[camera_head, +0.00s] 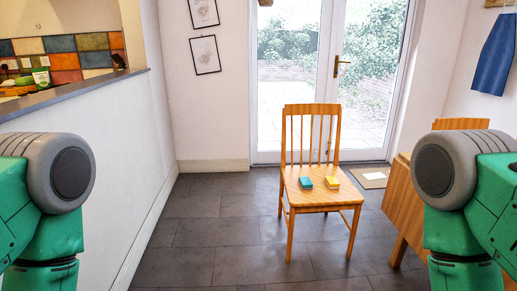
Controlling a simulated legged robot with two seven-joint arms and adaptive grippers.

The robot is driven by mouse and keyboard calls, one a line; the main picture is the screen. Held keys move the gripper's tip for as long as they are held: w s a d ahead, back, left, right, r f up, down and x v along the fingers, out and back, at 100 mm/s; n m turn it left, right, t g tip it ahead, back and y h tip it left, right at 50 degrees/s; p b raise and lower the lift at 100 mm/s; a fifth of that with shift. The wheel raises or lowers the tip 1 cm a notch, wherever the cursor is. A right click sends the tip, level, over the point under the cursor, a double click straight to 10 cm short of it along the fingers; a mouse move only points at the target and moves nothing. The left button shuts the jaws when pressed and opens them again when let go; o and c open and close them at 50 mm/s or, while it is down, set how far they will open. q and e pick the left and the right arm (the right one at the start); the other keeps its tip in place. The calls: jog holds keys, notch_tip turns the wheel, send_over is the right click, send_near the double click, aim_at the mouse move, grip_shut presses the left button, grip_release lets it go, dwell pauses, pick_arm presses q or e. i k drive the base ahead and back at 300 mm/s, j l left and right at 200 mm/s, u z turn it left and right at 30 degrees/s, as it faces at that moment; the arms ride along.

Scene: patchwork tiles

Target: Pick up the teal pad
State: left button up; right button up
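The teal pad (305,182) is a small block lying on the seat of a wooden chair (317,200). A yellow pad (332,182) lies just right of it on the same seat, a small gap apart. Only the upper parts of my two green and grey arms show, at the left and right edges of the view. Neither gripper is in view, and both pads are well ahead of my arms.
A wooden table (405,208) with another chair (460,124) behind it stands at the right. A half wall with a counter (70,98) runs along the left. Bare tiled floor (215,232) lies before the chair. Glass doors (325,80) are behind it.

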aim_at(305, 183)
jog(key=i+u, duration=0.2)
jog(key=i, duration=1.8)
jog(key=i+j+z, duration=0.45)
jog(key=i, duration=0.2)
jog(key=i+j+z, duration=0.4)
jog(key=i, duration=0.2)
